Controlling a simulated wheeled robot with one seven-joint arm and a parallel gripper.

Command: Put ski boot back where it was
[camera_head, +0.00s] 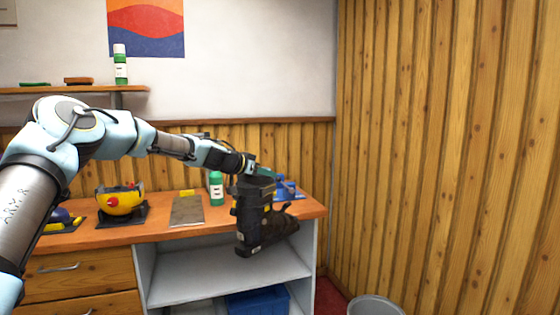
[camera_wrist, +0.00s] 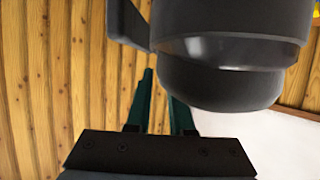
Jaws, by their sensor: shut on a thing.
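The black ski boot (camera_head: 256,222) hangs from my gripper (camera_head: 258,173) in front of the bench's right end, with its toe tilted up to the right. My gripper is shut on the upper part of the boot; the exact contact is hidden. In the wrist view, the green fingers (camera_wrist: 160,105) run up beside a large, smooth black rounded form, which I cannot surely identify as part of the boot. In the head view, the boot covers part of the bench's front edge and the open shelf behind it.
The wooden bench top (camera_head: 155,232) carries a yellow device (camera_head: 121,203), a grey plate (camera_head: 187,211), a green bottle (camera_head: 216,188) and a blue item (camera_head: 288,189). Below are a white shelf (camera_head: 215,278) and a blue bin (camera_head: 258,302). A grey bucket (camera_head: 375,306) stands right, near the wood wall.

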